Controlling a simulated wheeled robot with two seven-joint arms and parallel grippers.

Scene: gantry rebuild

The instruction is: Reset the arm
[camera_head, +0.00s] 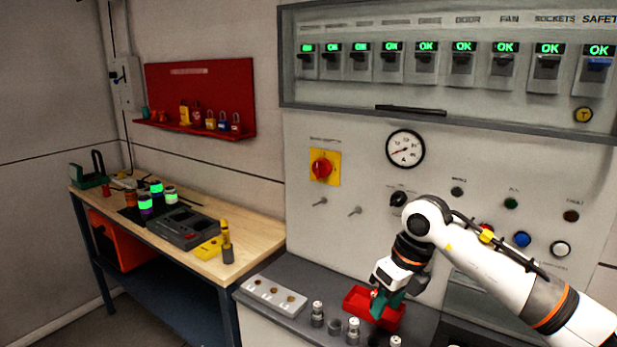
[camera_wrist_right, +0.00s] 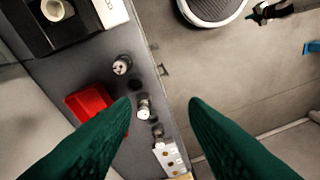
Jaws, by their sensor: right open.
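My right arm comes in from the right in the head view. Its gripper (camera_head: 382,303) has dark green fingers and points down over the grey counter (camera_head: 275,272), in front of the red tray (camera_head: 359,296). In the right wrist view the gripper (camera_wrist_right: 161,102) is open, with nothing between its fingers. The red tray (camera_wrist_right: 86,103) lies left of the fingers there, and a silver-topped fitting (camera_wrist_right: 143,107) shows in the gap beyond the tips. I cannot tell whether the fingers touch anything. My left gripper is in neither view.
Several silver-topped fittings (camera_head: 317,314) stand along the counter's front, beside a white block with holes (camera_head: 273,296). A panel with a gauge (camera_head: 405,149), knobs and buttons rises behind my arm.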

